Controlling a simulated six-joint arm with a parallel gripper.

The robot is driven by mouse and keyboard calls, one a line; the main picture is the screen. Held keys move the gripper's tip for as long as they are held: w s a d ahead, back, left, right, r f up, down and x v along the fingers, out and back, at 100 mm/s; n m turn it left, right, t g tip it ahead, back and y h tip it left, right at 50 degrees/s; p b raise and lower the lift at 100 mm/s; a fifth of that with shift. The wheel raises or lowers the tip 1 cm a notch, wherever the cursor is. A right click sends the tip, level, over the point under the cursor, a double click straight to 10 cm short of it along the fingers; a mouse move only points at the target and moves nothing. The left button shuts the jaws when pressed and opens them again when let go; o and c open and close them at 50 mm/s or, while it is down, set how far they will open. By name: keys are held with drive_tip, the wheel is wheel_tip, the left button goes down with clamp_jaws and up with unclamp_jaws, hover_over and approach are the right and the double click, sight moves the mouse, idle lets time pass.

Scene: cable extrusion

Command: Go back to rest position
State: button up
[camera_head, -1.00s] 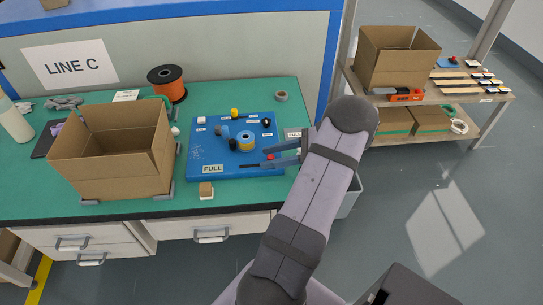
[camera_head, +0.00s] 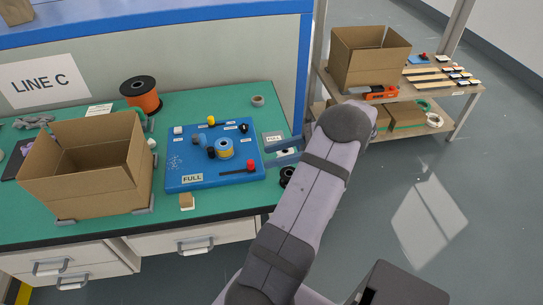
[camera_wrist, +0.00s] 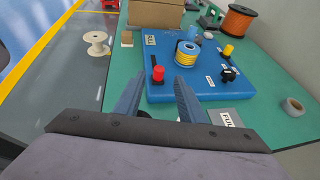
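My gripper (camera_head: 284,149) is at the right edge of the green bench, beside the blue board marked FULL (camera_head: 185,180). In the wrist view my gripper (camera_wrist: 160,93) has its two blue fingers spread apart with nothing between the tips. The board carries a blue and yellow spool (camera_head: 225,148), a red knob (camera_head: 251,164), a yellow knob (camera_head: 211,120) and a black knob (camera_head: 244,128).
An open cardboard box (camera_head: 85,175) stands left of the board. An orange spool (camera_head: 141,95) and a grey tape roll (camera_head: 258,100) are behind it. A shelf (camera_head: 440,100) with another box (camera_head: 370,57) stands at the right. The floor between is clear.

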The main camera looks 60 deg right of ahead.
drive_tip(key=w+a+r+n+g+p, duration=0.25)
drive_tip(key=w+a+n+g, duration=0.2)
drive_tip(key=a, duration=0.55)
drive_tip(key=w+a+r+n+g+p, duration=0.1)
drive_tip(key=w+a+n+g+p, duration=0.25)
drive_tip(key=a+n, duration=0.4)
drive_tip(key=s+a+r+n+g+h+p, duration=0.1)
drive_tip(key=s+a+r+n+h+p, duration=0.1)
drive_tip(key=a+n, duration=0.6)
drive_tip(key=s+a+r+n+g+h+p, duration=0.2)
drive_tip(key=s+a+n+h, duration=0.3)
drive_tip(key=a+n, duration=0.4)
drive_tip(key=a+p, duration=0.1)
drive_tip(key=a, duration=0.1)
drive_tip(key=shift+a+r+p, duration=0.3)
drive_tip(key=shift+a+r, duration=0.05)
drive_tip(key=shift+r, duration=0.05)
wheel_tip(320, 180, down, 16)
drive_tip(key=b, duration=1.5)
drive_tip(key=shift+r+b, duration=0.15)
drive_tip(key=shift+b, duration=0.2)
